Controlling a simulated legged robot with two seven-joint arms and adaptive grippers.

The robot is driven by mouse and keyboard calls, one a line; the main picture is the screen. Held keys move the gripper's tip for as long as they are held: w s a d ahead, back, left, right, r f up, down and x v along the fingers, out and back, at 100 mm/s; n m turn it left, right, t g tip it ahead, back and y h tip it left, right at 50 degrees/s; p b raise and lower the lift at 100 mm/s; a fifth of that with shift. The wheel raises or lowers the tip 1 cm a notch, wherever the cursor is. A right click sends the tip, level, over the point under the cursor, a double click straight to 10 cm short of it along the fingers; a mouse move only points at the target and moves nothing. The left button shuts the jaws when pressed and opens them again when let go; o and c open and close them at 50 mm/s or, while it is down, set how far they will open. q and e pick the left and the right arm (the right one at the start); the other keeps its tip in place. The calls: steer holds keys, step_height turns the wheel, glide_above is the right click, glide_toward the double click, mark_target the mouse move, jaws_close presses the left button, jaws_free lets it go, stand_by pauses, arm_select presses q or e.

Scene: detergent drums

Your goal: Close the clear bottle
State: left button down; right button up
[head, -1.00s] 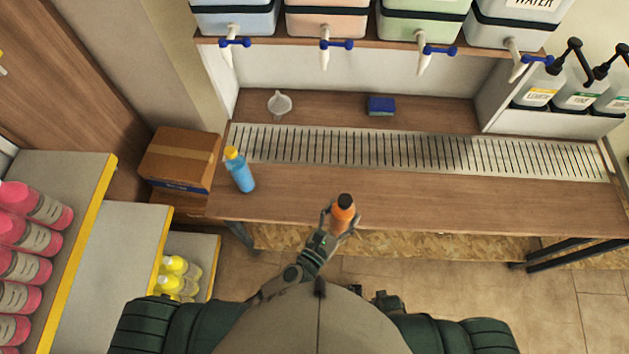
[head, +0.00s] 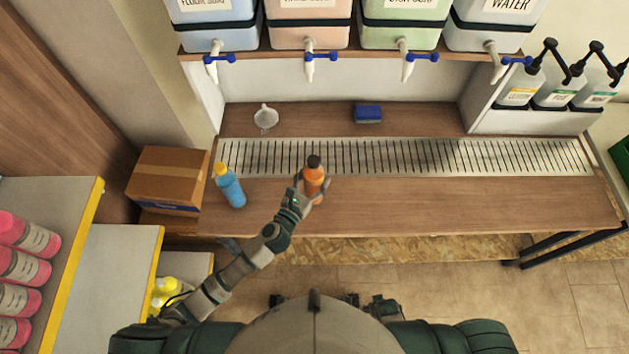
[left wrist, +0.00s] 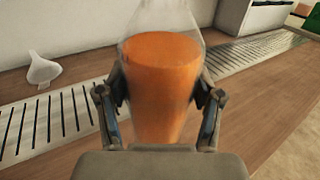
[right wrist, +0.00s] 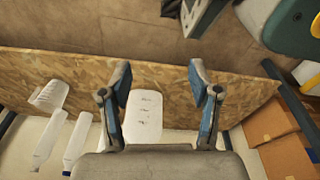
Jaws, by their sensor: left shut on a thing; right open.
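The clear bottle (head: 313,184), filled with orange liquid, has a black top in the head view and stands about upright over the counter's front middle. I cannot tell whether its base touches the wood. My left gripper (head: 312,188) is shut around its body. In the left wrist view the clear bottle (left wrist: 162,85) sits between the left gripper's fingers (left wrist: 160,95), with clear empty space above the liquid; its top is out of frame. My right gripper (right wrist: 160,82) is open and empty, low down, facing the particle board under the counter.
A blue bottle with a yellow cap (head: 230,187) stands left on the counter (head: 430,204). A funnel (head: 265,118) and a blue sponge (head: 368,114) lie behind the drain grate (head: 430,156). Drums with taps (head: 405,62) hang above. The counter's right side is clear.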

mark_target(305, 189)
arm_select(q)
steer(key=shift+w+a, duration=0.35)
steer(key=shift+a, duration=0.5)
steer(key=shift+d, duration=0.2)
steer(key=f+b, duration=0.1)
steer(key=d+f+b, duration=0.1)
steer(key=f, duration=0.1)
steer(key=shift+d+f, duration=0.2)
steer(key=shift+a+f, duration=0.1)
steer(key=shift+a, duration=0.65)
steer(key=shift+c, duration=2)
jaws_free()
steer(key=shift+f, duration=0.1)
steer(key=shift+o, duration=1.1)
steer(key=shift+d, duration=0.6)
arm_select(e)
steer(key=r, duration=0.1)
steer(key=w+a+r, duration=0.1)
steer(key=r, duration=0.1)
steer(key=w+r, duration=0.1)
steer(key=shift+w+a+r, duration=0.1)
steer(key=shift+a+r, duration=0.15)
steer(key=shift+a, duration=0.15)
